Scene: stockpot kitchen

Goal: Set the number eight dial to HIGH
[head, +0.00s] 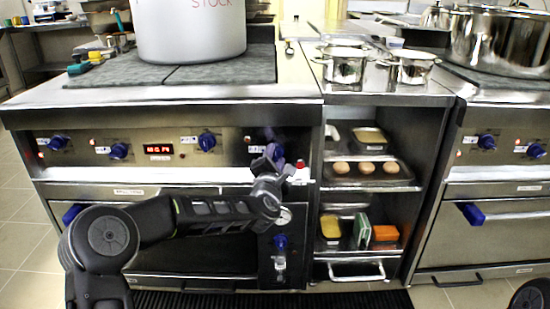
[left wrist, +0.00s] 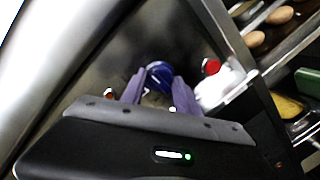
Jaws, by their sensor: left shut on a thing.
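A blue dial (left wrist: 159,74) shows between the two purple fingers of my left gripper (left wrist: 158,90) in the left wrist view. The fingers are shut on it. In the head view my left gripper (head: 274,153) is at the right end of the left stove's front panel and hides most of this dial. A white label (head: 256,149) is just left of it. Its print is too small to read, so I cannot tell the dial's number or setting. My right gripper is out of view.
Other blue dials (head: 207,141) and a red display (head: 159,149) line the panel. A red button with a white piece (head: 301,173) is close to the gripper's right. Open shelves (head: 368,185) stand right of the stove. A large stock pot (head: 190,35) is on top.

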